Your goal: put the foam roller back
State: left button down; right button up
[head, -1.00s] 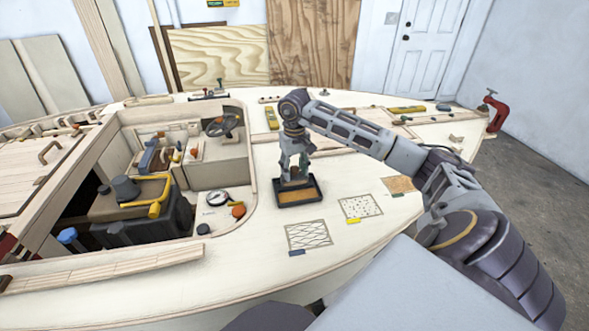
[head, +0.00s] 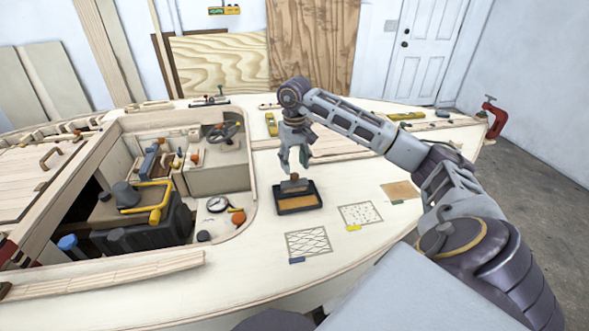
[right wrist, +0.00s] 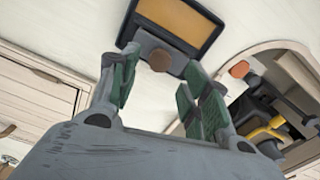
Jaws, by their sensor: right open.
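A black-rimmed tray (head: 312,205) with a tan floor sits on the pale deck, and also shows at the top of the right wrist view (right wrist: 212,22). My left gripper is out of view.
Patterned squares (head: 308,242) lie on the deck to the right. A red clamp (head: 494,117) grips the far right edge.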

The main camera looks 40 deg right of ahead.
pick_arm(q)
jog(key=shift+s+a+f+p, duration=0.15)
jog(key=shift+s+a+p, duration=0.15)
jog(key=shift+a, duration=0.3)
pick_arm(e)
notch_tip(320, 180, up, 6)
jog(key=shift+r, duration=0.2)
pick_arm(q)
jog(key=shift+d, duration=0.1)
pick_arm(e)
notch_tip(320, 180, up, 8)
jog(key=p, duration=0.8)
send_over(294, 175)
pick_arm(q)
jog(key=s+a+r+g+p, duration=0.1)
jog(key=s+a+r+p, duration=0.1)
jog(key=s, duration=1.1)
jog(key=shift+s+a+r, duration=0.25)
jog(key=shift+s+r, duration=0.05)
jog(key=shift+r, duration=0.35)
pick_arm(e)
jog(key=shift+d+r, duration=0.1)
jog(key=shift+r, duration=0.85)
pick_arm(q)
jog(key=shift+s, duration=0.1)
